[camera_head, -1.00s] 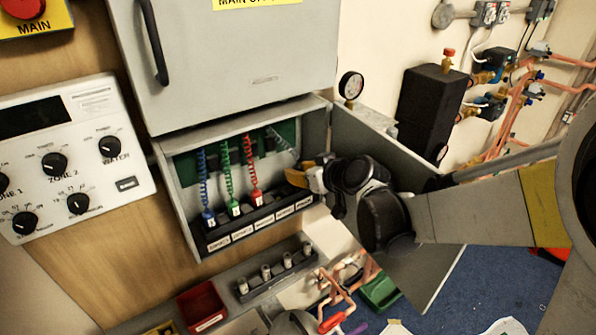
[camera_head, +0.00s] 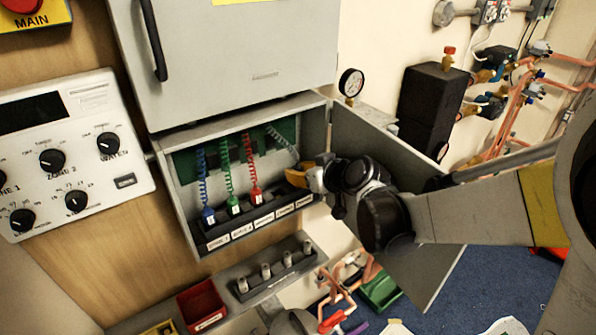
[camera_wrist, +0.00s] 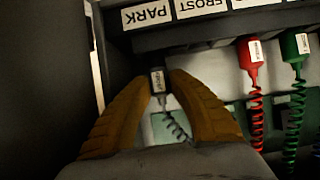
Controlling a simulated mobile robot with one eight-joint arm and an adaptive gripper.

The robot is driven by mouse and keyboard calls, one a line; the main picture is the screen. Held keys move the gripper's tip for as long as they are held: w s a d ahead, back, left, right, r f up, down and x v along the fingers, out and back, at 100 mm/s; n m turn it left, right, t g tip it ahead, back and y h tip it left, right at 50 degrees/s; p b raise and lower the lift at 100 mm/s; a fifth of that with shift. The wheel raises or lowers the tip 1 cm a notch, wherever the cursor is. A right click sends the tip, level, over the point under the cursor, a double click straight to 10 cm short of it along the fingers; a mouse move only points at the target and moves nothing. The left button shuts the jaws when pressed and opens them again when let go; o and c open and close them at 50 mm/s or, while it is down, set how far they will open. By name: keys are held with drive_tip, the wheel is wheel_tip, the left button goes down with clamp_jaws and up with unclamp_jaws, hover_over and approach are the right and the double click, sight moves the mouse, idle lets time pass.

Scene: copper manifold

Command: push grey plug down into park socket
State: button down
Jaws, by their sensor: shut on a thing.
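My gripper (camera_head: 308,174) is inside the open box at its right end, with orange-yellow fingers. In the wrist view my gripper (camera_wrist: 158,84) is shut on the grey plug (camera_wrist: 158,79), whose label faces the camera. The plug's grey coiled cord (camera_wrist: 176,128) trails from it; the cord also shows in the head view (camera_head: 282,143). The plug sits at the dark socket rail (camera_wrist: 185,38), in line with the label PARK (camera_wrist: 147,14). The socket opening is hidden, so I cannot tell how deep the plug is.
Blue (camera_head: 208,214), green (camera_head: 233,205) and red (camera_head: 257,196) plugs stand in the rail to the left of my gripper. The box's open door (camera_head: 375,170) is close on the right. A shelf below holds a red bin (camera_head: 202,304) and several grey cylinders.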

drive_tip(key=shift+f+b, duration=0.55)
drive_tip(key=shift+f, duration=0.15)
drive_tip(key=c, duration=1.2)
unclamp_jaws()
wheel_tip(320, 180, up, 10)
drive_tip(key=shift+r, duration=0.1)
